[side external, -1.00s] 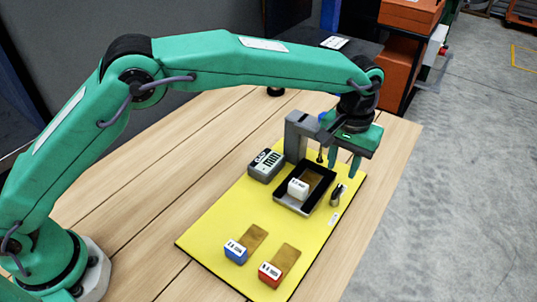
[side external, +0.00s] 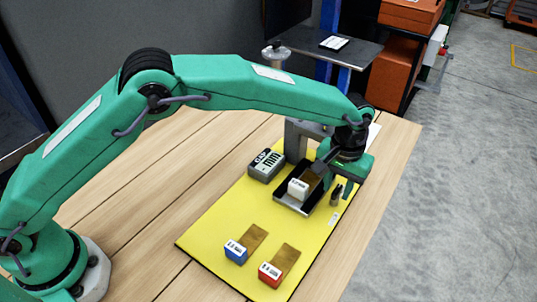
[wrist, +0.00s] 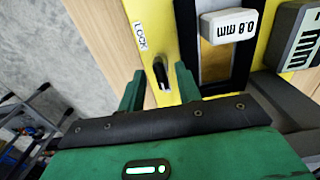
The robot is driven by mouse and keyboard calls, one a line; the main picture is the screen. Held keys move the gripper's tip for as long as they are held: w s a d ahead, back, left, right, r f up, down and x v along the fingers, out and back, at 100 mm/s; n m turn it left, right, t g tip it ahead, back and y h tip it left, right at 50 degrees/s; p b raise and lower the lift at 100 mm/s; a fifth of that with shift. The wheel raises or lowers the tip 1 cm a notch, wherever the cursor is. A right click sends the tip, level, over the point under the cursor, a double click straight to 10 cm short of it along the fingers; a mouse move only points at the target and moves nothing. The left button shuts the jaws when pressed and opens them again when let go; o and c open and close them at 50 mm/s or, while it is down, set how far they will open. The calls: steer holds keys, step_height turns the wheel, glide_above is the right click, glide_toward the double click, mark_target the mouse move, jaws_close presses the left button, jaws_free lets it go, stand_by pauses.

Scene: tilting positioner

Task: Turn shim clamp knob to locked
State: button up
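The clamp knob (wrist: 161,73), small with a black and silver top, stands on the yellow board beside the black tray. A LOCK label (wrist: 140,36) lies beyond it in the wrist view. The knob also shows in the side view (side external: 336,196), just below my gripper (side external: 346,186). In the wrist view my gripper (wrist: 158,83) is open, with one green finger on each side of the knob and visible gaps between. No contact shows. The black tray (side external: 292,205) holds a brass shim with a white 0.8 mm block (wrist: 228,24).
A grey gauge box (side external: 266,165) and a grey bracket (side external: 296,138) stand near the tray. Blue (side external: 236,252) and red (side external: 270,274) blocks with brass strips sit on the front of the yellow board (side external: 215,225). The board's middle is clear.

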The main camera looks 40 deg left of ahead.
steer(key=shift+f, duration=0.3)
steer(key=shift+c, duration=0.4)
jaws_close()
